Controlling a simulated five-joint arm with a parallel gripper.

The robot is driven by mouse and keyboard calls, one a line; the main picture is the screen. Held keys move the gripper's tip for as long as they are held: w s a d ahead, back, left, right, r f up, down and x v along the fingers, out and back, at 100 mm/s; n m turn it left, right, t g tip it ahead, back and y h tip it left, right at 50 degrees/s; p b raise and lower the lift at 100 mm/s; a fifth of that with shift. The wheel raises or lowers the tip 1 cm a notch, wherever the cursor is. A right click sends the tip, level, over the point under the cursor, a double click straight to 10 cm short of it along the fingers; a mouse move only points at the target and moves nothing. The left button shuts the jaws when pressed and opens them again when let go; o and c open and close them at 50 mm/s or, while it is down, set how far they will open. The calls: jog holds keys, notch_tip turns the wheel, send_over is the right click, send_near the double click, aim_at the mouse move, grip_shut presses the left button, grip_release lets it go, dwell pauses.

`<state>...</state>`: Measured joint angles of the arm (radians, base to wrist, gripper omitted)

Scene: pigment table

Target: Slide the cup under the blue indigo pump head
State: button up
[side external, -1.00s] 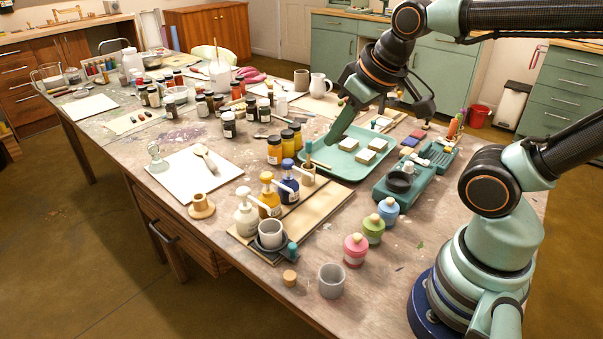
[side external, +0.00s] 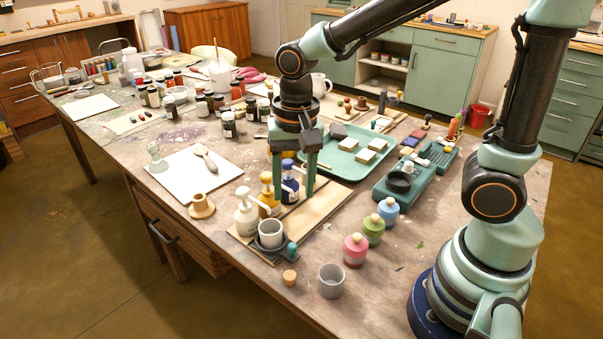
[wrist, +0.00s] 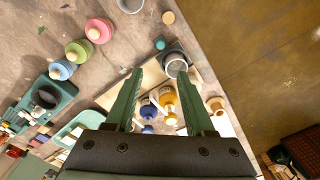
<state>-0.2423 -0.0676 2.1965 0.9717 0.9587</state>
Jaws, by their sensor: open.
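The blue pump bottle (side external: 290,187) is at the far end of the row, past the yellow pump bottle (side external: 266,188). My gripper (side external: 294,197) points down over the board by the blue bottle, open and empty. In the wrist view, the cup (wrist: 176,66) is just beyond the fingertips. The yellow (wrist: 168,97) and blue (wrist: 148,110) bottles appear between the fingers; their exact gap to the fingers is unclear.
A second grey cup (side external: 332,281) and a cork-coloured stopper (side external: 289,278) stand near the front edge. Pink (side external: 355,250), green (side external: 374,229) and blue (side external: 388,210) jars line the board's right. A teal tray (side external: 340,167) lies behind. A small teal knob (side external: 292,249) is beside the cup.

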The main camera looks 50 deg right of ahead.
aim_at(292, 245)
jog(key=shift+m, duration=0.4)
jog(key=f, duration=1.3)
jog(key=shift+a, duration=0.35)
grip_shut()
dwell(0.5)
